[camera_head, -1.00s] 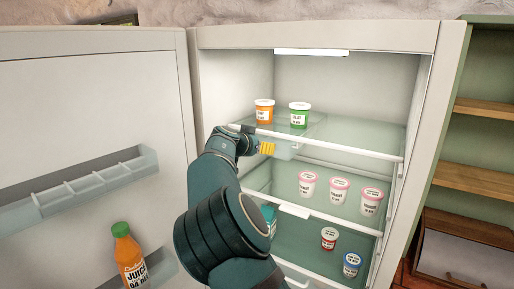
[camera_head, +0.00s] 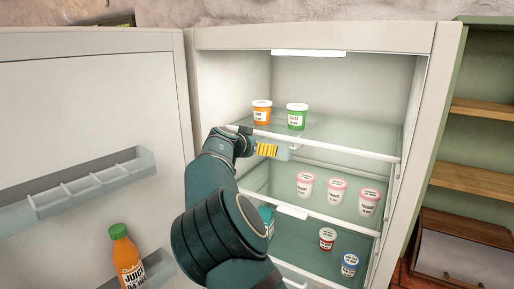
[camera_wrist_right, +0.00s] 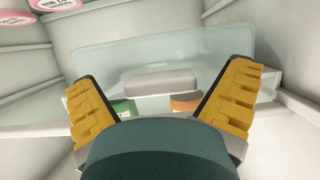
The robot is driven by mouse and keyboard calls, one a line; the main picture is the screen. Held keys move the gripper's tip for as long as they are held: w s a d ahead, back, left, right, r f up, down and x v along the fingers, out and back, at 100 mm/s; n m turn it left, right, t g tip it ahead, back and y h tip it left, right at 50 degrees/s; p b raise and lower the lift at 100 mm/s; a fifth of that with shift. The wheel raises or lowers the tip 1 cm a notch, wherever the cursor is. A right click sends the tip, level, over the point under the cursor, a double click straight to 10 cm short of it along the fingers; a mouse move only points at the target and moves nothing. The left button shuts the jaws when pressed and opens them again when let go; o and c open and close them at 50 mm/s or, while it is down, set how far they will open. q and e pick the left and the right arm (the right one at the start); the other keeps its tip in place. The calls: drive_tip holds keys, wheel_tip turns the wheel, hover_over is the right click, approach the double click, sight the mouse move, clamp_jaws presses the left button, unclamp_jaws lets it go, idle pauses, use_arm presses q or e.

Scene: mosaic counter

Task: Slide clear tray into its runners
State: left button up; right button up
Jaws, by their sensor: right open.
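The clear tray (camera_head: 283,153) hangs just under the top fridge shelf, at its left part. In the right wrist view its see-through panel (camera_wrist_right: 205,55) spans the middle, with a pale grip bar (camera_wrist_right: 160,83) on it. My right gripper (camera_head: 264,150) is at the tray's front left, partly hidden behind my own wrist in the head view. In the right wrist view the yellow fingers of the gripper (camera_wrist_right: 161,90) are spread wide, one on each side of the grip bar, with nothing between them clearly held. The runners cannot be made out. My left gripper is not in view.
An orange cup (camera_head: 261,113) and a green cup (camera_head: 297,116) stand on the top shelf above the tray. Pink-lidded cups (camera_head: 336,191) stand on the shelf below. The open fridge door (camera_head: 90,110), holding a juice bottle (camera_head: 126,258), is at left.

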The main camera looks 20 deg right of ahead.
drive_tip(key=v, duration=1.2)
drive_tip(key=d+f+n+g+y+b, duration=0.1)
drive_tip(key=d+f+y, duration=0.1)
drive_tip(key=f, duration=0.9)
drive_tip(key=d+f+n+g+y+b, duration=0.1)
drive_tip(key=d+f+n, duration=0.15)
drive_tip(key=f, duration=0.85)
drive_tip(key=s+f+n+g+y+b, duration=0.15)
drive_tip(key=s+f, duration=0.35)
drive_tip(key=f, duration=0.6)
drive_tip(key=s+f+g+y+b, duration=0.2)
drive_tip(key=s+f+y, duration=0.15)
drive_tip(key=f, duration=0.75)
drive_tip(key=s+a+f+n+y+b, duration=0.25)
drive_tip(key=s+a+f, duration=0.25)
drive_tip(key=s+f, duration=0.65)
drive_tip(key=s+a+f+y+b, duration=0.1)
drive_tip(key=s+a+f+y, duration=0.1)
drive_tip(key=s+a, duration=0.3)
drive_tip(key=s+a+f+n+y+b, duration=0.1)
drive_tip(key=s+a+f+y+b, duration=0.1)
drive_tip(key=s, duration=0.7)
drive_tip(key=a+f+g, duration=0.1)
drive_tip(key=a, duration=0.1)
drive_tip(key=shift+a, duration=0.4)
